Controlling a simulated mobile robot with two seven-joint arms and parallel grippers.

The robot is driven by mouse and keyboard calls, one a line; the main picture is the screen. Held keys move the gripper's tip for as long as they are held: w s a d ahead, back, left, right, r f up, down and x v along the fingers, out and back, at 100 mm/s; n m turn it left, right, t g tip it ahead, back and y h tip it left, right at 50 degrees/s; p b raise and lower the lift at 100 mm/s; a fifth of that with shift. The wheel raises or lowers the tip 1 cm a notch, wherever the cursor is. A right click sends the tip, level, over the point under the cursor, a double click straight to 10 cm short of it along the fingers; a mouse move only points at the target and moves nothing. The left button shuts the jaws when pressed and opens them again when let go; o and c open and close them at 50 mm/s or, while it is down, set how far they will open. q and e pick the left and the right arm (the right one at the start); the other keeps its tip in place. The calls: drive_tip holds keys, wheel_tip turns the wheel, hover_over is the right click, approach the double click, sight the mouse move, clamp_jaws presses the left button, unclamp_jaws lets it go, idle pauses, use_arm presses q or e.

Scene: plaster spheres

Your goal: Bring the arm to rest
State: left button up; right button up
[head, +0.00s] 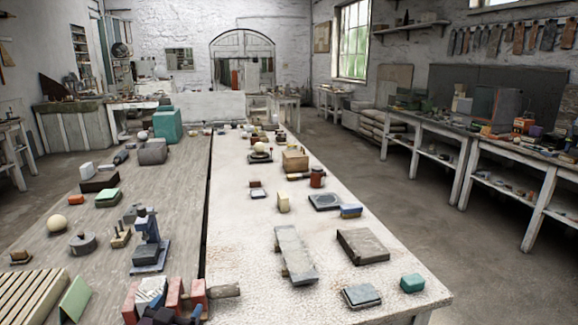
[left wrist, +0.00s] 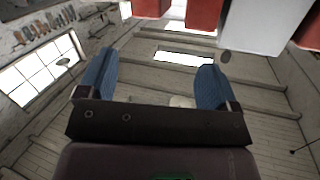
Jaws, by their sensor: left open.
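My left gripper (head: 180,312) is low in the head view, at the near edge of the tables, partly cut off by the frame. Red and white parts, apparently of my arm, show around it. In the left wrist view my left gripper (left wrist: 157,64) has its two blue fingers spread wide with nothing between them. Behind them are walls, windows and ceiling, so it appears to be turned upward. A cream sphere (head: 57,223) rests on the grey wooden table, left of the gripper. Another pale sphere (head: 261,147) sits on a small stand farther back. My right gripper is not seen.
The grey wooden table (head: 185,215) and the pale table (head: 230,235) stand side by side, with a dark gap between. A blue-grey upright device (head: 150,245) stands just beyond the gripper. A slatted wooden piece (head: 30,295) lies at left. Open floor lies right of the tables.

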use_arm(q)
drive_tip(key=s+a+f+n+g+b, duration=0.1)
drive_tip(key=s+f+g, duration=0.1)
drive_tip(key=s+f, duration=0.8)
drive_tip(key=s+a+f+g+b, duration=0.1)
drive_tip(key=s+f+g+b, duration=0.1)
drive_tip(key=s+f, duration=0.8)
drive_tip(key=s+g, duration=0.1)
drive_tip(key=s, duration=0.6)
drive_tip(key=shift+a+f+n+g+y, duration=0.3)
drive_tip(key=shift+a+f+n+y, duration=0.1)
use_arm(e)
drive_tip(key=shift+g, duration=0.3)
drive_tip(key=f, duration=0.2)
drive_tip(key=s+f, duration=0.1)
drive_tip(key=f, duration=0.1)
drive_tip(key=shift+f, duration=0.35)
